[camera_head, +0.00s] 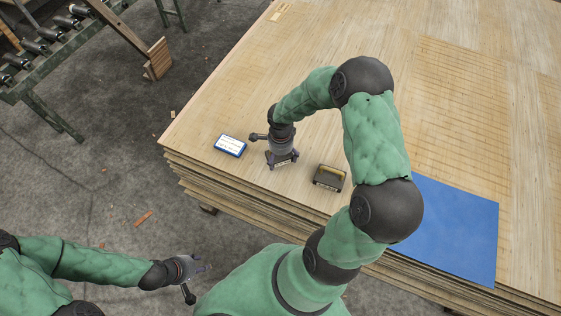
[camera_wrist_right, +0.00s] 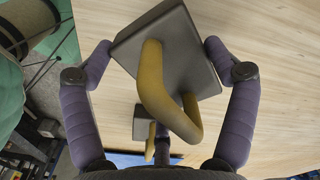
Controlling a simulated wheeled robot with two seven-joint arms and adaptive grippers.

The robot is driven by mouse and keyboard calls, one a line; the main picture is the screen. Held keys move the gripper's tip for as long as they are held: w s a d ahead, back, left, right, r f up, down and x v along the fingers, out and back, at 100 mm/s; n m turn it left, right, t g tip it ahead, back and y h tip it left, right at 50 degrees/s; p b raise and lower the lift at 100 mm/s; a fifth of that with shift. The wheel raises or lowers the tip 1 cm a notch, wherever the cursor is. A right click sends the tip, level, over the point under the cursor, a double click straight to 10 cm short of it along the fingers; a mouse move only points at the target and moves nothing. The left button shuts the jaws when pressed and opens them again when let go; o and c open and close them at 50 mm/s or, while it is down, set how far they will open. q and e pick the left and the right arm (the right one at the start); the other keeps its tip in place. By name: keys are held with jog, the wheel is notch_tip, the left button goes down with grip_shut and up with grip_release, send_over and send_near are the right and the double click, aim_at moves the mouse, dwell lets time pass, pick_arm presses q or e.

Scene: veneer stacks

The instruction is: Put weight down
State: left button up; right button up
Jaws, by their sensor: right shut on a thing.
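My right gripper (camera_head: 282,160) is low over the near left corner of the veneer stack (camera_head: 250,95). In the right wrist view its two purple fingers sit on either side of a dark grey weight (camera_wrist_right: 190,75) with a yellow loop handle, shut on its block. In the head view this weight is mostly hidden by the gripper, and I cannot tell whether it touches the veneer. A second weight (camera_head: 328,180), dark with a yellow handle, stands just to the right. My left gripper (camera_head: 200,264) is off the stack at lower left, empty, its fingers apart.
A blue-edged label card (camera_head: 229,145) lies left of the right gripper. A blue sheet (camera_head: 460,225) lies on the stack at right, partly behind my arm. A roller conveyor (camera_head: 40,60) and a wooden piece (camera_head: 158,58) are at upper left. The stack's far part is mostly clear.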

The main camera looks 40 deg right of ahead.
aim_at(281, 160)
jog(key=shift+w+d+f, duration=0.15)
jog(key=shift+w+f, duration=0.1)
jog(key=shift+w+d+f+b, duration=0.1)
jog(key=shift+f+b, duration=0.8)
jog(key=shift+f, duration=0.75)
jog(key=shift+f, duration=0.1)
jog(key=o, duration=1.5)
